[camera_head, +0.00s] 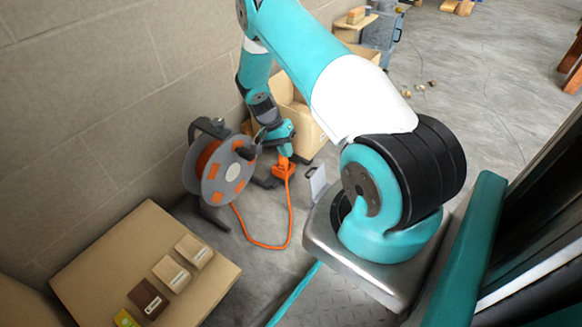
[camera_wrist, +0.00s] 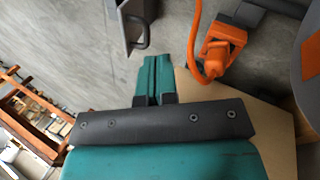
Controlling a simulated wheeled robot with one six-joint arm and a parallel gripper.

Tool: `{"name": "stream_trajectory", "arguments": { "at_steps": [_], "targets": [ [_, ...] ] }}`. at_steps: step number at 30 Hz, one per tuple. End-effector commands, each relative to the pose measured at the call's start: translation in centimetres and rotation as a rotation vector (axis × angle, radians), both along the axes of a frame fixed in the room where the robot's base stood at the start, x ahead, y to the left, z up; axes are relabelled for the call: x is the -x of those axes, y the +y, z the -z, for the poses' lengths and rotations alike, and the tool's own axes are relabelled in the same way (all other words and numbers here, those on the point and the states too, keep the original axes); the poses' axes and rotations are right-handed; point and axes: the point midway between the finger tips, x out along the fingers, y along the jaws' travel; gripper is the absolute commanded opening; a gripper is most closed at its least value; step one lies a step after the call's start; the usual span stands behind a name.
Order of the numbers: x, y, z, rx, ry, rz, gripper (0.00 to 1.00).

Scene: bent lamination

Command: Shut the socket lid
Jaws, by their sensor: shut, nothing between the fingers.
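An orange socket (camera_head: 284,168) sits on the floor at the end of an orange cable, beside the cable reel. In the wrist view the orange socket (camera_wrist: 222,46) is at upper right, with the cable bending past its left side. I cannot clearly make out its lid or how far it stands open. My gripper (camera_head: 287,152) appears just above the socket in the head view, partly hidden by its own wrist. In the wrist view my gripper (camera_wrist: 155,78) has its fingers together and empty, left of and apart from the socket.
A cable reel (camera_head: 222,172) stands left of the socket, near the block wall. A grey plate with a dark handle (camera_wrist: 130,22) is near the socket. A cardboard box (camera_head: 130,250) with small blocks on it is at lower left.

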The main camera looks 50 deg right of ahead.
Motion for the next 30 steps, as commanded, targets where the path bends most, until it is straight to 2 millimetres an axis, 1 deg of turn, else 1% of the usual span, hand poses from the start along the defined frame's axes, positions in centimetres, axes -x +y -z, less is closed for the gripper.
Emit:
{"name": "stream_trajectory", "arguments": {
  "at_steps": [1, 6, 9, 13, 19, 30],
  "targets": [
    [0.4, -0.1, 1.0, -0.001, 0.002, 0.001, 0.0],
    [1.7, -0.4, 4.0, -0.002, 0.003, 0.0, 0.0],
    [2.4, -0.6, 5.6, -0.002, 0.002, -0.001, 0.0],
    [3.2, -0.8, 7.1, -0.003, 0.001, -0.001, 0.0],
    [3.7, -0.9, 8.0, -0.002, 0.0, -0.002, 0.0],
    [3.8, -0.9, 7.9, -0.002, -0.001, -0.004, 0.0]
  ]
}}
